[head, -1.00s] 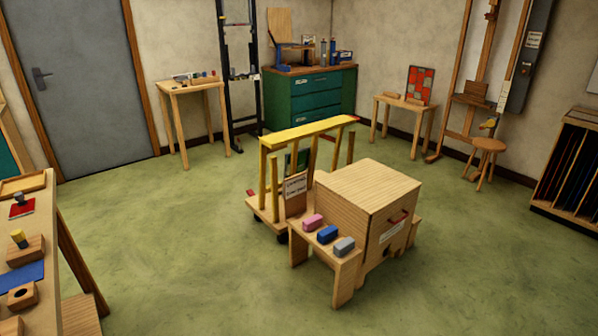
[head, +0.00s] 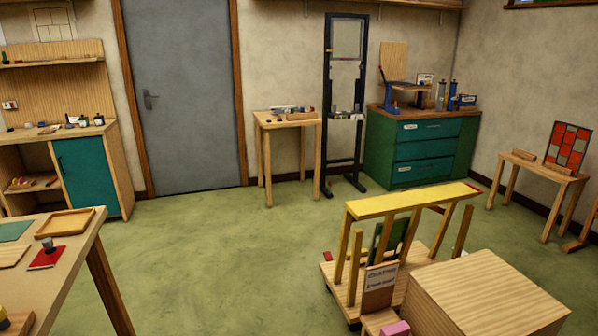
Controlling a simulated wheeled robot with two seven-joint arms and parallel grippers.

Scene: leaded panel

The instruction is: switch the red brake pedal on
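The wooden cart (head: 335,285) with a yellow top bar (head: 412,200) stands at the lower right of the head view. A small red part (head: 327,256) shows at the left corner of its base; it may be the brake pedal, but it is too small to tell its position. A sign (head: 380,280) hangs on the cart's near side. Neither of my grippers is in view.
A wooden box (head: 485,290) stands right in front of the cart, with a pink block (head: 396,328) beside it. A workbench (head: 75,262) fills the lower left. The green floor (head: 215,250) between them is clear. A green cabinet (head: 420,145) stands by the back wall.

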